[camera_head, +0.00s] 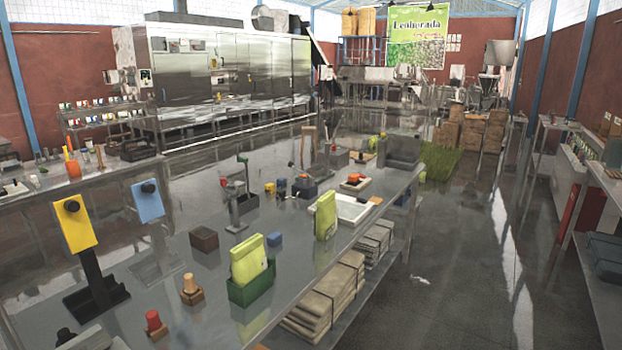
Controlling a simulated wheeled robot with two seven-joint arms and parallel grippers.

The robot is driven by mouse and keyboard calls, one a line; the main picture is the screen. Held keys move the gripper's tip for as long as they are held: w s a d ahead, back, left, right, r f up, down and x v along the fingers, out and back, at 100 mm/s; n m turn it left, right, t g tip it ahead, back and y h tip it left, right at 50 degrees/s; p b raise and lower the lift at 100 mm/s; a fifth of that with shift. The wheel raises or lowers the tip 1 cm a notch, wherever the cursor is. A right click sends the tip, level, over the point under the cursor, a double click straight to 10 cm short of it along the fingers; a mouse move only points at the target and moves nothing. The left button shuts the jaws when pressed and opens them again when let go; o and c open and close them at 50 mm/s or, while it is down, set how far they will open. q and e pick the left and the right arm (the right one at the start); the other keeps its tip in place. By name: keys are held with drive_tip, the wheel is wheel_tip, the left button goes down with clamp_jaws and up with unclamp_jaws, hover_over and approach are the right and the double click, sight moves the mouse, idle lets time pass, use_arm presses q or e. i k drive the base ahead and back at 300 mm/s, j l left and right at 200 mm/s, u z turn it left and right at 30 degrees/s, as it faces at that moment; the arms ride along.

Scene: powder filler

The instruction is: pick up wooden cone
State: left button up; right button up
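A small light-wood piece with a tapered, rounded top (190,287), which looks like the wooden cone, stands upright on the near left part of the long metal table (205,325). It sits on a darker wooden base. Nothing touches it from above.
A red-topped wooden piece (153,322) stands just nearer and left. A green box with yellow-green packets (250,268) is to the right, and a brown box (204,239) is behind. Yellow (75,224) and blue (148,202) panels on stands rise at left.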

sight(190, 289)
drive_tip(key=i+l+u, duration=0.15)
drive_tip(key=u, duration=0.2)
drive_tip(key=i+l+u, duration=0.1)
drive_tip(key=u, duration=0.25)
drive_tip(key=l+u, duration=0.35)
drive_tip(key=i+j, duration=0.05)
drive_tip(key=j, duration=0.05)
